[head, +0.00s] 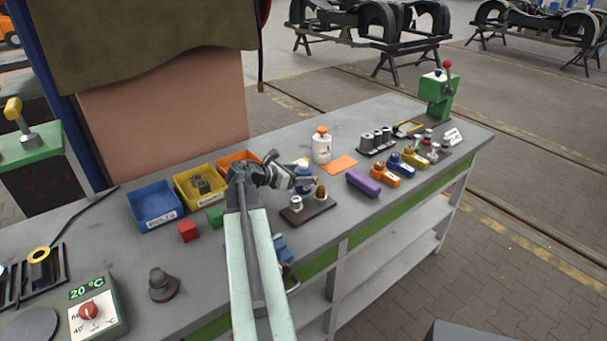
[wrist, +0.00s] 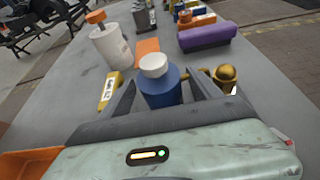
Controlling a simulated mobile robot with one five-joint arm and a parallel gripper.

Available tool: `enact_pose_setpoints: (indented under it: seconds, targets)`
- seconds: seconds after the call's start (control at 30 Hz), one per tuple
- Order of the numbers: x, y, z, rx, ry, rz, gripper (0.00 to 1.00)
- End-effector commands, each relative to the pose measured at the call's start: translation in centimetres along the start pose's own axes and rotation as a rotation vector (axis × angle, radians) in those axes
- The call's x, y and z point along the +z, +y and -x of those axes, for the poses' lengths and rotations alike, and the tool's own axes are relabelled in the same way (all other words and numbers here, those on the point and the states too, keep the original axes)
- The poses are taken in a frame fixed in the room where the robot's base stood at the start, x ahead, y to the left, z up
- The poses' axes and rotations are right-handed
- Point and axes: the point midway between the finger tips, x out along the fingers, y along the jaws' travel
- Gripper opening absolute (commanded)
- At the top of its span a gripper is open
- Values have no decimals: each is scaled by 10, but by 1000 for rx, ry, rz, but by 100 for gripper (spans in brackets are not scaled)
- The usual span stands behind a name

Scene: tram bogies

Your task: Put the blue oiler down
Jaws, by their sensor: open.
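The blue oiler (wrist: 160,90), with a white cap, stands upright between the two spread fingers of my gripper (wrist: 163,95) in the wrist view. In the head view the blue oiler (head: 303,184) shows just past the tips of my gripper (head: 287,179), partly covered by it. The fingers are open, one on each side of the oiler. Its base is hidden, so I cannot tell exactly what it rests on.
A dark board (head: 308,209) with small metal and brass parts lies just in front of the oiler. A white bottle (head: 321,148), an orange mat (head: 339,165) and a purple block (head: 363,183) are beyond. Yellow (head: 183,197) and blue (head: 150,213) bins are left.

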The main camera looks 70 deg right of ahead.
Motion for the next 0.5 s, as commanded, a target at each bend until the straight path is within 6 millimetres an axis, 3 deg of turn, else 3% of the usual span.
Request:
enact_pose_setpoints:
  seconds: [0.3,0.5]
  targets:
    - [4,0,82,5,-1,3,73]
    - [2,0,110,2,0,1,73]
